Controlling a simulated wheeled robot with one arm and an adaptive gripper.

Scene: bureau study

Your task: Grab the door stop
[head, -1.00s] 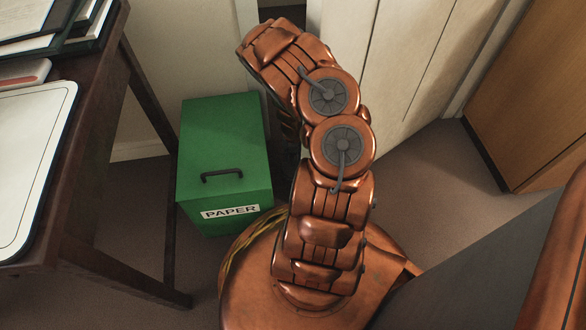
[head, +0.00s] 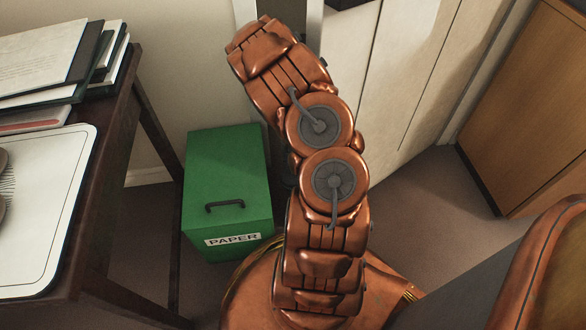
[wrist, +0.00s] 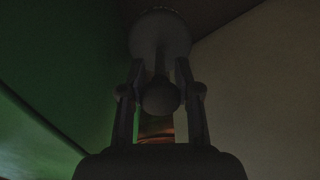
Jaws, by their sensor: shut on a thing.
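In the wrist view, my gripper (wrist: 158,72) has its two fingers closed on either side of a dark, rounded door stop (wrist: 160,36). The door stop has a wide round end beyond the fingertips, a narrow stem between them and a ball-like knob nearer the camera. The picture is very dark, so its colour and whether it touches the floor or wall cannot be told. In the head view, my arm hides the gripper and the door stop.
A green paper box (head: 226,181) with a black handle stands left of my arm. A dark desk (head: 112,170) with papers and a white tray is farther left. Pale panels (head: 400,85) rise behind; a wooden cabinet (head: 530,110) stands right. Some carpet is free between.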

